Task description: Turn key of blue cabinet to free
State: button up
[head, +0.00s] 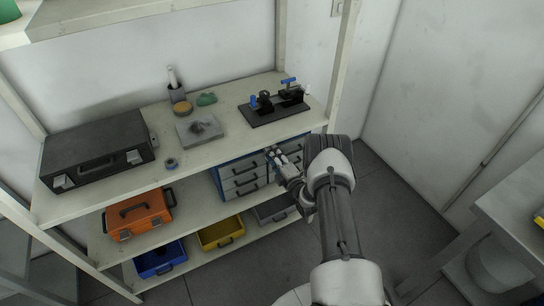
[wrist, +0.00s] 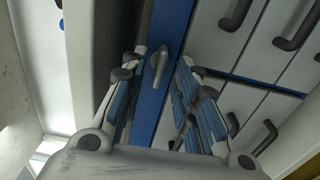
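The blue cabinet (head: 221,184) stands on the shelf below the worktop, with grey drawers and dark handles. In the wrist view its blue frame strip (wrist: 181,20) runs beside the drawer fronts. A small grey key (wrist: 158,66) sits on this strip. My gripper (head: 274,156) is at the cabinet's upper right front in the head view. In the wrist view my gripper (wrist: 164,58) is open, with one finger on each side of the key. I see no clear contact. The key is hidden in the head view.
The worktop edge (head: 192,176) runs just above the cabinet. An orange toolbox (head: 138,214) is left of it, and blue (head: 160,260) and yellow (head: 222,233) bins are below. A white upright (wrist: 82,60) stands close beside the fingers. The floor (head: 395,215) to the right is clear.

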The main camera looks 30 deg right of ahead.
jog(key=shift+w, duration=0.7)
jog(key=shift+c, duration=0.4)
grip_shut()
